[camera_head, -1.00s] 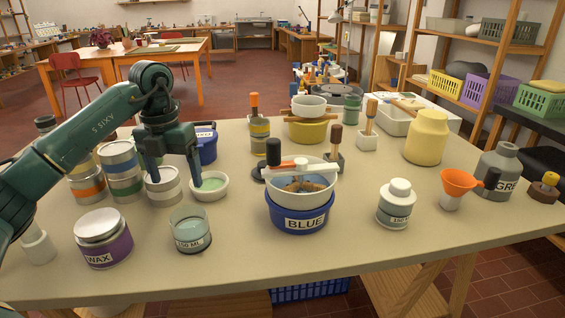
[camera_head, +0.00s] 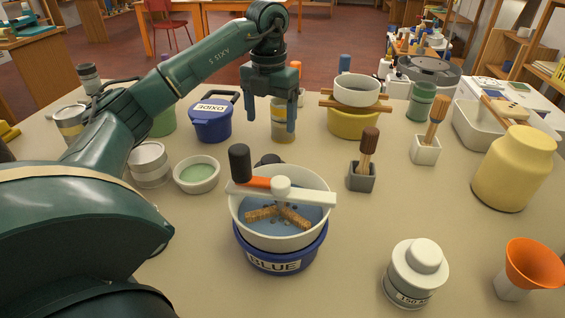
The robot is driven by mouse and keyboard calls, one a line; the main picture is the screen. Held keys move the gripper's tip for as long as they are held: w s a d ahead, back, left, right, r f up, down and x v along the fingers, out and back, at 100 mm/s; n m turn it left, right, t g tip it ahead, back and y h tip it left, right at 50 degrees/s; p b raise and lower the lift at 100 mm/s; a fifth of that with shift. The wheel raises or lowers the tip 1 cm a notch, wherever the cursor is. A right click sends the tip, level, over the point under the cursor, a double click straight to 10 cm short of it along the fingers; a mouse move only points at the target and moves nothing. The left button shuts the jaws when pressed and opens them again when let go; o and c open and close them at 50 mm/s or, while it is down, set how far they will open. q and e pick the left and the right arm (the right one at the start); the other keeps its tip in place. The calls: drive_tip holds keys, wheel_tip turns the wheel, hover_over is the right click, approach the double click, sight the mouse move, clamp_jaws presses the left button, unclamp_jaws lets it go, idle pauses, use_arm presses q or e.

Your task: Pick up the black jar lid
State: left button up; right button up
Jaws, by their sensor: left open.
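A small black round thing (camera_head: 267,160), which looks like the black jar lid, lies on the table just behind the white sieve bowl (camera_head: 240,212). The bowl's rim and crank hide much of it. My left gripper (camera_head: 283,115) is open, fingers pointing down, beyond and above the black thing. Its fingers overlap the grey can with a yellow band (camera_head: 283,133) in the picture; I cannot tell whether they touch it. Nothing shows held between them. My right gripper is not in view.
The sieve bowl sits on a blue bucket (camera_head: 275,262), with an upright black handle (camera_head: 239,163). A pale green dish (camera_head: 197,174) is to the left, a brush in a grey block (camera_head: 362,176) to the right. A blue lidded tub (camera_head: 211,120) stands behind. The front middle-right table is partly clear.

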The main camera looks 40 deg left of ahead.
sight(272, 158)
use_arm(q)
wheel_tip(272, 158, down, 7)
drive_tip(key=shift+s+r+b, duration=0.1)
drive_tip(key=shift+s+b, duration=0.05)
drive_tip(key=shift+b, duration=0.2)
drive_tip(key=shift+s+d+f+b, duration=0.1)
drive_tip(key=shift+d+f+b, duration=0.05)
drive_tip(key=shift+f, duration=1.2)
drive_tip(key=shift+s+d+f+b, duration=0.1)
drive_tip(key=shift+d+f+b, duration=0.05)
drive_tip(key=shift+f, duration=1.2)
drive_tip(key=c, duration=0.6)
